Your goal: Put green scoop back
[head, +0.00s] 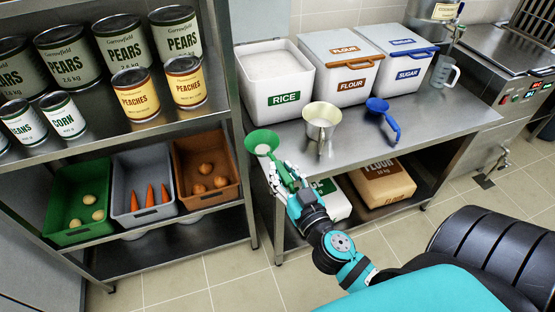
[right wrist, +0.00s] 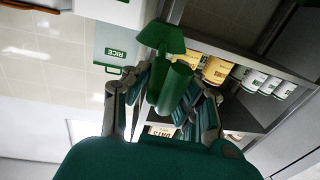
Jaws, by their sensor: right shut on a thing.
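The green scoop (head: 262,141) is held in my right gripper (head: 287,182) at the left front corner of the steel table. The gripper is shut on its handle, with the bowl pointing away from me. Something pale shows in the bowl; I cannot tell what. In the right wrist view the scoop (right wrist: 164,38) stands out beyond the fingers of my right gripper (right wrist: 168,92). The white RICE bin (head: 280,83) stands open behind the scoop, with white contents. It also shows in the right wrist view (right wrist: 113,40). My left gripper is not in view.
The lidded FLOUR bin (head: 345,88) and SUGAR bin (head: 403,75) stand right of the rice. A can shelf (head: 130,82) stands close at left.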

